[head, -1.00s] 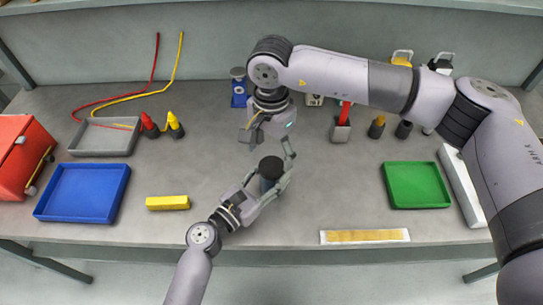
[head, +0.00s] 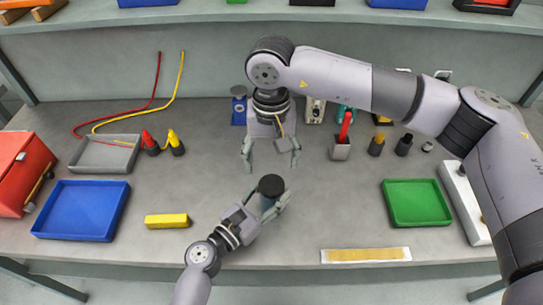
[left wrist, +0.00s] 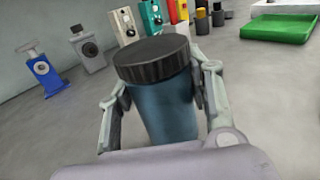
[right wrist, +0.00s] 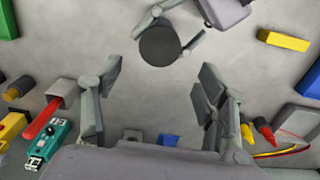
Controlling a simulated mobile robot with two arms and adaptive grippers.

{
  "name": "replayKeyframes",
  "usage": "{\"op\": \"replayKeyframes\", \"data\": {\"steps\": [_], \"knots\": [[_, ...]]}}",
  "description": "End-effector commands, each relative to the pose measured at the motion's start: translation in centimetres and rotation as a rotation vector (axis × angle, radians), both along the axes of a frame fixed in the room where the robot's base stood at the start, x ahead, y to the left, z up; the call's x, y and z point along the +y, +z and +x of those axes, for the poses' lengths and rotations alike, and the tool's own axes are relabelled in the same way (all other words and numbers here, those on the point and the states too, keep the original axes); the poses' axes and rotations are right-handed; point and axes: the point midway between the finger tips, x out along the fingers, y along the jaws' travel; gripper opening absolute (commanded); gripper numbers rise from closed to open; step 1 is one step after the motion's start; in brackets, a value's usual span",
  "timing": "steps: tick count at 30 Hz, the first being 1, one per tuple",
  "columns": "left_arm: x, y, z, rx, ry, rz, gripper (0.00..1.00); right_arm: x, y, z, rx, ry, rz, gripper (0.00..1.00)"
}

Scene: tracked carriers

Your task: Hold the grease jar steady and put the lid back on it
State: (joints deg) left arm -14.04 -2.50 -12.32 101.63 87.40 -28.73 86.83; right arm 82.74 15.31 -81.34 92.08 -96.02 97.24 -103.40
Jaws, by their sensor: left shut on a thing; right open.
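The grease jar (left wrist: 165,108) is a blue-grey cylinder standing upright between the fingers of my left gripper (head: 268,205), which is shut on it. The black ribbed lid (head: 271,185) sits level on top of the jar, with no clear gap in the left wrist view (left wrist: 153,57). How tightly it is seated cannot be told. My right gripper (head: 271,160) is open and empty, behind the jar and apart from it. In the right wrist view the lid (right wrist: 160,46) lies beyond the open fingertips. The jar's base is mostly hidden.
A yellow block (head: 167,221) and blue tray (head: 80,236) lie left, a green tray (head: 416,222) right. A grey holder with a red handle (head: 341,150) and several small bottles stand behind right. A red toolbox (head: 20,175) is far left. The bench around the jar is clear.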

Motion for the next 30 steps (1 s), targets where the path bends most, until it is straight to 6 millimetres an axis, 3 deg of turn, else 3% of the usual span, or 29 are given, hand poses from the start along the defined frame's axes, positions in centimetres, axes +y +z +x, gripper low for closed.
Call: {"op": "replayKeyframes", "data": {"steps": [13, 24, 30], "knots": [[0.0, 0.1, 0.0, -0.002, 0.0, -0.001, 0.0, 0.0, -0.4, 0.0, 0.002, 0.013, 0.0, 0.67], [0.0, 0.1, 0.0, -0.002, 0.0, -0.001, 0.0, 0.0, -5.7, -0.2, 0.003, 0.012, -0.001, 0.67], [0.0, 0.1, 0.0, -0.002, 0.0, -0.001, 0.0, 0.0, -7.6, -0.1, 0.001, 0.011, 0.0, 0.67]]}}
